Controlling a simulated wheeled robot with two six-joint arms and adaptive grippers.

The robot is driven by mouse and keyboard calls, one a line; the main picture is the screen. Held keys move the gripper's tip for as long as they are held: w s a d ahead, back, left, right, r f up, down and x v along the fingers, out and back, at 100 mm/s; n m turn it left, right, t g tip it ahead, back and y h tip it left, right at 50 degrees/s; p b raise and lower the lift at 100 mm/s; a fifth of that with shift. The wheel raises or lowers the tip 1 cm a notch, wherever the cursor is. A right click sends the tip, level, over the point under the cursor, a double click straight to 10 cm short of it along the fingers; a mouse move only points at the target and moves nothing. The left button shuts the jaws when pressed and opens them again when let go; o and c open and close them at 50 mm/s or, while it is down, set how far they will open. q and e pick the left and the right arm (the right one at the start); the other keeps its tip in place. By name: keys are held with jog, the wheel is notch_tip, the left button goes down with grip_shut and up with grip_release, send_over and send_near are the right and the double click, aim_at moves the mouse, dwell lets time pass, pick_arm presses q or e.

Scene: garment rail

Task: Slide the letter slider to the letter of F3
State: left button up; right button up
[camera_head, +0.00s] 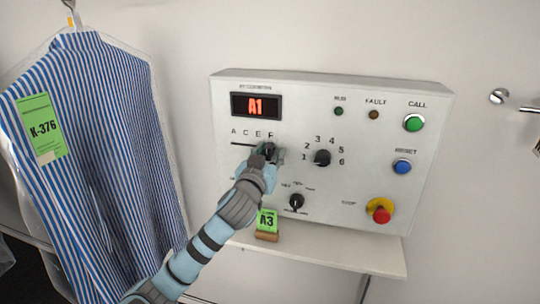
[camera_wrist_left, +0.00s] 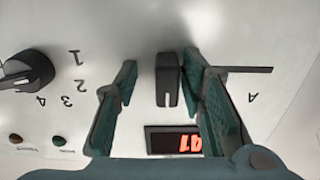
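The control panel (camera_head: 318,190) has a red display (camera_head: 257,106) reading A1. My left gripper (camera_head: 268,154) is at the slot's right end, under F, and covers the slider there. In the left wrist view, upside down, the dark slider knob (camera_wrist_left: 168,82) stands between my two teal fingers (camera_wrist_left: 158,72). The fingers are open around it. One finger is close beside the knob; contact is unclear. The other has a clear gap. My right gripper is not in view.
Right of the slider are a number dial (camera_head: 322,157), a lower dial (camera_head: 296,202), green (camera_head: 414,123), blue (camera_head: 402,167) and red (camera_head: 381,214) buttons. An A3 tag (camera_head: 267,221) stands on the ledge (camera_head: 330,254) below. A striped shirt (camera_head: 100,150) hangs at left.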

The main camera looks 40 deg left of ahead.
pick_arm(q)
jog(key=v, duration=0.7)
jog(key=shift+s, duration=0.3)
jog(key=shift+w, duration=0.1)
